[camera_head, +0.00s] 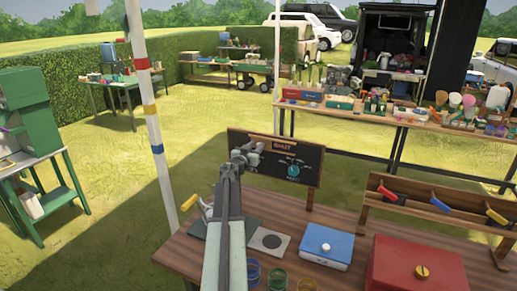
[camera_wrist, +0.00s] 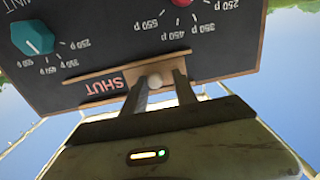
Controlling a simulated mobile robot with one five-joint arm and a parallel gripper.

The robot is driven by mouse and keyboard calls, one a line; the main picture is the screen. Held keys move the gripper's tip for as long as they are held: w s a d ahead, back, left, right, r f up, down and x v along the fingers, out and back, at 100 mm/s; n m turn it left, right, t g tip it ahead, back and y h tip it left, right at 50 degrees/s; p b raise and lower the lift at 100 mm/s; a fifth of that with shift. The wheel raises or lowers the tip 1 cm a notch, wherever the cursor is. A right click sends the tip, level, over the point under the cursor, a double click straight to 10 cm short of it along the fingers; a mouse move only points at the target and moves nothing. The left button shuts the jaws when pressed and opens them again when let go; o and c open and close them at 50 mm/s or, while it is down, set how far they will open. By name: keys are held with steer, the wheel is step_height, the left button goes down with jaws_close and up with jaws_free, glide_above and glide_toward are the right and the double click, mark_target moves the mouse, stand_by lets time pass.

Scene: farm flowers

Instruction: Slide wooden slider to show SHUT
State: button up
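A dark board (camera_head: 310,166) stands upright at the back of the wooden table, and it fills the upper wrist view (camera_wrist: 60,70), upside down. Its word SHUT (camera_head: 282,145) is uncovered and reads in red in the wrist view (camera_wrist: 103,84). The wooden slider (camera_wrist: 140,73) sits between two wooden rails, beside the word. A pale round knob (camera_wrist: 155,81) is on the slider. My gripper (camera_head: 245,154) is in front of the board. In the wrist view my gripper (camera_wrist: 160,84) has its fingers apart, one on each side of the knob, with a visible gap.
A blue dial (camera_head: 293,170) is on the board, and a red one (camera_wrist: 182,2) shows in the wrist view. On the table are a blue box (camera_head: 327,246), a red box (camera_head: 415,268), a grey plate (camera_head: 268,241) and coloured glasses. A hook rack (camera_head: 420,192) stands right.

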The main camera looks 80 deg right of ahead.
steer(key=shift+o, duration=0.7)
steer(key=shift+w, duration=0.25)
steer(key=shift+s, duration=0.3)
steer(key=w+a, duration=0.1)
steer(key=a, duration=0.6)
steer(key=shift+w+a, duration=0.15)
steer(key=shift+a, duration=0.1)
